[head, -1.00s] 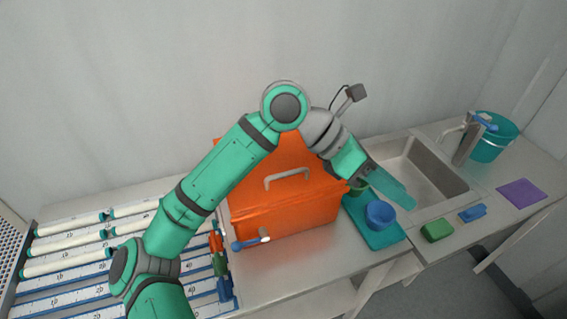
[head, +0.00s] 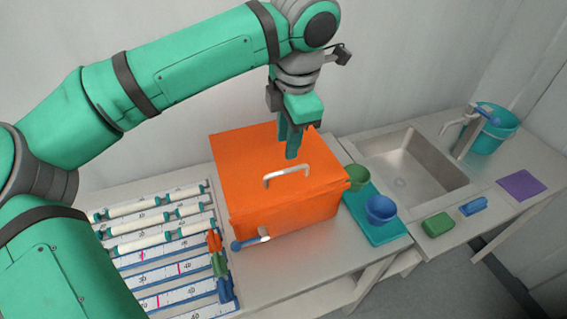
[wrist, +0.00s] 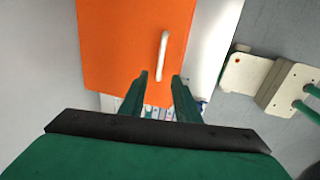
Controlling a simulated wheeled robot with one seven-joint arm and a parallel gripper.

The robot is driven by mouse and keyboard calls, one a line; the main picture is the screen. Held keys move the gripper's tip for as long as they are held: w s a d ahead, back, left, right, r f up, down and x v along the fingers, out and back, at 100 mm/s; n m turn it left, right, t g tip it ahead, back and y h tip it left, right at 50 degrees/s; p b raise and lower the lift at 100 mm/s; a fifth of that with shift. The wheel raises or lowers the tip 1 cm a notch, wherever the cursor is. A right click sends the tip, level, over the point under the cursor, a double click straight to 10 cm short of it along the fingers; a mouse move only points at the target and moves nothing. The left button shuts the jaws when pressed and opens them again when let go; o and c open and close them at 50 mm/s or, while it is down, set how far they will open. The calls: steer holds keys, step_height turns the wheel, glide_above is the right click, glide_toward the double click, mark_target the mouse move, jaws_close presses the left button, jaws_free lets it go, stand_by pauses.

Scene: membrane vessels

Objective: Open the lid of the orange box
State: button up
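The orange box (head: 275,205) stands on the counter with its lid (head: 262,155) closed. A pale metal handle (head: 287,176) rises from the lid near its front edge. My gripper (head: 291,155) points down above the lid, behind the handle in the head view. In the wrist view, the two fingers of my gripper (wrist: 160,80) are apart with nothing between them. The lid (wrist: 120,45) fills the upper middle there, and the handle (wrist: 162,54) lies beyond the fingertips, a little above the gap between them.
Left of the box are racks with white tubes (head: 160,220). A blue-handled valve (head: 250,241) is at the box's front. To the right are a teal tray (head: 385,232) with a green cup (head: 357,177) and blue bowl (head: 380,209), a sink (head: 410,170), and a green sponge (head: 438,224).

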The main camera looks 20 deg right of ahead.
mark_target(284, 171)
steer(key=f, duration=0.3)
steer(key=w+f, duration=0.1)
steer(key=f, duration=0.2)
steer(key=w+f, duration=0.1)
steer(key=f, duration=0.2)
steer(key=shift+f, duration=0.35)
steer(key=shift+s, duration=0.1)
jaws_close()
